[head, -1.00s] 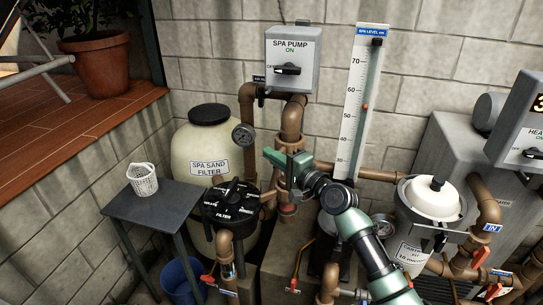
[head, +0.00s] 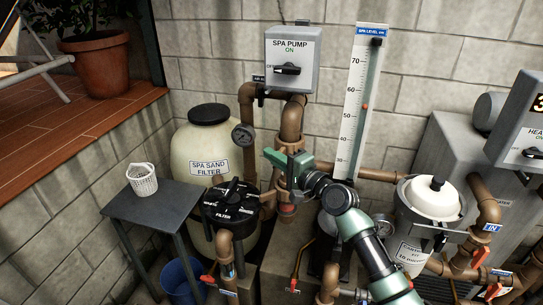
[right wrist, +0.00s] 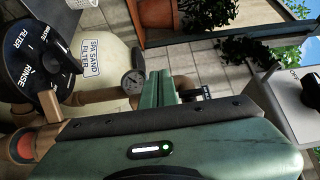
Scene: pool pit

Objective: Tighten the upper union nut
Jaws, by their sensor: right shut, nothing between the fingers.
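My right gripper (head: 270,155) is shut and empty, in front of the brown vertical pipe (head: 292,118) below the spa pump box. A wider brown collar on this pipe (head: 290,141), which looks like the upper union nut, shows just above and behind the gripper and is partly hidden by it. I cannot tell whether the gripper touches it. My left gripper is not in view.
The sand filter (head: 208,150) with its black valve (head: 232,200) and gauge (head: 243,136) stands left of the gripper. A level gauge board (head: 358,90) is to the right. The spa pump box (head: 291,60) hangs above. A small table (head: 150,212) holds a white basket (head: 142,179).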

